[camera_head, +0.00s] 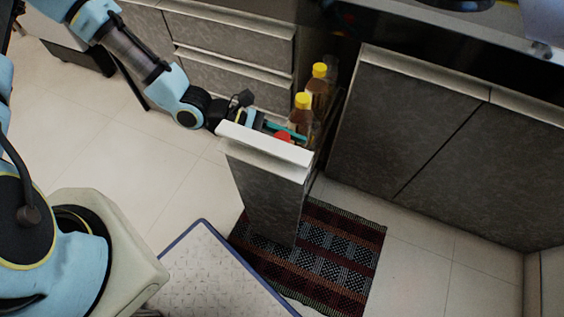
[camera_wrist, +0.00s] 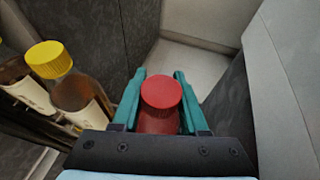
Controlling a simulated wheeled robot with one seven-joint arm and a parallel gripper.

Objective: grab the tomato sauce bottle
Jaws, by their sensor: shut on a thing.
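The tomato sauce bottle has a red cap (camera_wrist: 161,92) and a red neck below it in the wrist view. In the head view only a bit of the red bottle (camera_head: 284,135) shows above the front of the pulled-out drawer (camera_head: 265,146). My gripper (camera_wrist: 160,80) has its two teal fingers on either side of the bottle, shut on it. In the head view my gripper (camera_head: 290,132) reaches over the drawer's front from the left. The bottle's lower body is hidden.
Two yellow-capped bottles (camera_head: 302,115) (camera_head: 319,85) stand behind the red one in the narrow drawer. Closed cabinets (camera_head: 400,130) flank it on the right. A striped rug (camera_head: 335,250) and a pale mat (camera_head: 212,275) lie on the floor. The tiled floor at left is clear.

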